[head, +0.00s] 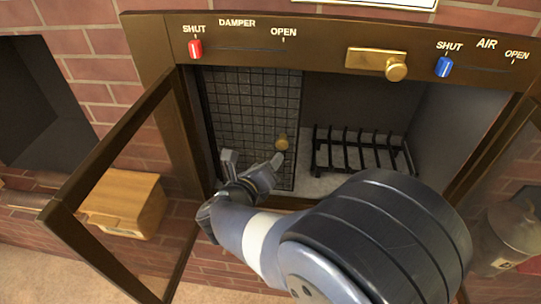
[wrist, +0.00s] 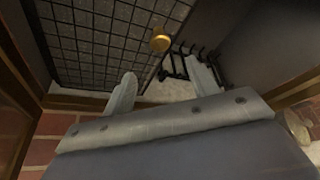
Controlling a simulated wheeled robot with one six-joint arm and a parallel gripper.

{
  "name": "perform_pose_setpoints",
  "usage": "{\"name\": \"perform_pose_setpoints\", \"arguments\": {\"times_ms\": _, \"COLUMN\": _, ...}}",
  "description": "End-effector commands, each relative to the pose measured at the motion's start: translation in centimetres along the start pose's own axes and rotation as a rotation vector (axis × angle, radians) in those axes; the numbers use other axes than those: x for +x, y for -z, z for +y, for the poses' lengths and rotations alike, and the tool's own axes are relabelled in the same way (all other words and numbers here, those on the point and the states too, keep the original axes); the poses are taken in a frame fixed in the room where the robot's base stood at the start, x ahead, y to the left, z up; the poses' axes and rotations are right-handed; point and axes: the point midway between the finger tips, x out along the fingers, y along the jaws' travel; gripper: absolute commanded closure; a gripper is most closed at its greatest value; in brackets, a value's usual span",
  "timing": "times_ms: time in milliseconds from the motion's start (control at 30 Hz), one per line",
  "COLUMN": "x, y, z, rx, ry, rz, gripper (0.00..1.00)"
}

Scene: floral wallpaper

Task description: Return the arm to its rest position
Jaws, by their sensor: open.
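My gripper (head: 252,164) is open and empty at the front opening of the fireplace. In the head view its fingers are spread just in front of the dark mesh screen (head: 250,110), below and left of a brass knob (head: 282,143). In the wrist view my gripper's two pale fingers (wrist: 165,88) stand apart with nothing between them, and the brass knob (wrist: 160,40) shows beyond them. My arm reaches up from the lower right of the head view and hides part of the fireplace floor and the opening's lower edge.
A glass door (head: 130,190) with a brown frame stands open at left. A black grate (head: 360,150) sits inside at right. A red slider (head: 195,48), a blue slider (head: 443,66) and a brass handle (head: 396,70) are above. A wooden box (head: 125,200) shows behind the door.

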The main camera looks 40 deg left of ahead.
Motion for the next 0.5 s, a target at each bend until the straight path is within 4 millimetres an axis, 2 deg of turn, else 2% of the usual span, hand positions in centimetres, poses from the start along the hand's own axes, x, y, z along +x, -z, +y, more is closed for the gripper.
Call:
{"name": "perform_pose_setpoints", "arguments": {"times_ms": 167, "x": -0.53, "y": 0.02, "z": 0.01, "rx": 0.0, "ry": -0.001, "rz": 0.0, "gripper": 0.45}}
{"name": "perform_pose_setpoints", "arguments": {"times_ms": 500, "x": 0.06, "y": 0.08, "z": 0.04, "rx": 0.001, "ry": 0.001, "rz": 0.001, "gripper": 0.45}}
